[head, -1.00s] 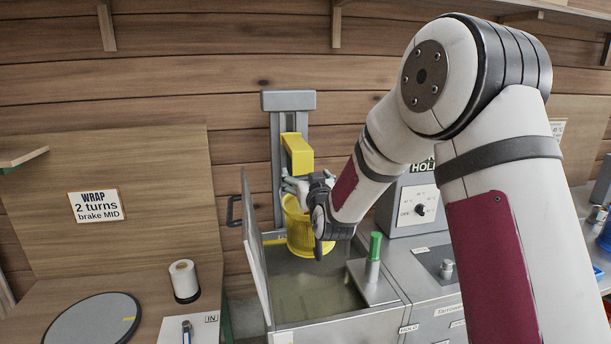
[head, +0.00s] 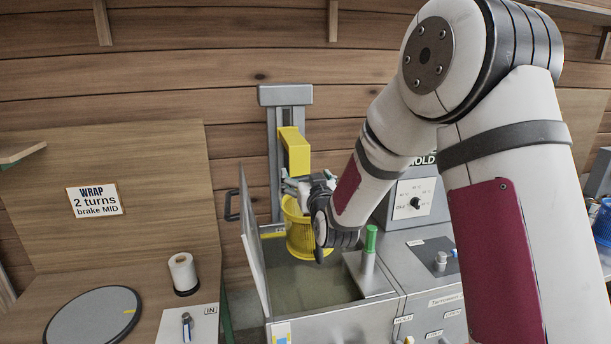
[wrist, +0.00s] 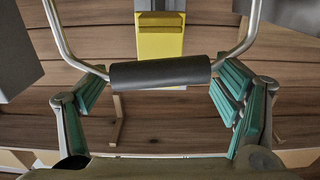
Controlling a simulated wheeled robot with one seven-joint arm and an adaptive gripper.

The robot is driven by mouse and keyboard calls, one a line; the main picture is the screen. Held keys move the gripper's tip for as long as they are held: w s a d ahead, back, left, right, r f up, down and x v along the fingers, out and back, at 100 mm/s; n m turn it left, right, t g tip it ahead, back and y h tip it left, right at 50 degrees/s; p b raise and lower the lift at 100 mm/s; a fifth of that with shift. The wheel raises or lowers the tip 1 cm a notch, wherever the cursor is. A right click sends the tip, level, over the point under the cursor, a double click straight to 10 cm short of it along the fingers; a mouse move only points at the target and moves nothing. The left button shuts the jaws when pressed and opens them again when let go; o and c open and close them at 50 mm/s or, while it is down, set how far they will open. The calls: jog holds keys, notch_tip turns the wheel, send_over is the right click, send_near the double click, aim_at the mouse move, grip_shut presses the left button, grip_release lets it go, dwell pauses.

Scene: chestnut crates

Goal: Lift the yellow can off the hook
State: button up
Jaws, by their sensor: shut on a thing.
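The yellow can (head: 301,238) hangs upright over the open steel tank, its ribbed side partly covered by my gripper. My gripper (head: 300,187) is shut on the can's bail handle at its top. In the wrist view the handle's black grip (wrist: 160,72) lies between the teal finger pads, with bent wire rising from both ends. The yellow arm of the hook (head: 295,152) sticks out from a grey post just above; its front also shows in the wrist view (wrist: 160,38). The hook's tip is hidden, so I cannot tell whether the handle still touches it.
The steel tank (head: 340,313) has a raised lid (head: 254,245) close on the can's left. A green-topped lever (head: 370,240) stands at right, before a dial box (head: 416,205). A round turntable (head: 92,316) and a white roll (head: 183,272) sit at left.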

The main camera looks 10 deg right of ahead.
jog(key=shift+s+r+p, duration=0.1)
jog(key=shift+s+p, duration=0.35)
jog(key=shift+s, duration=1.5)
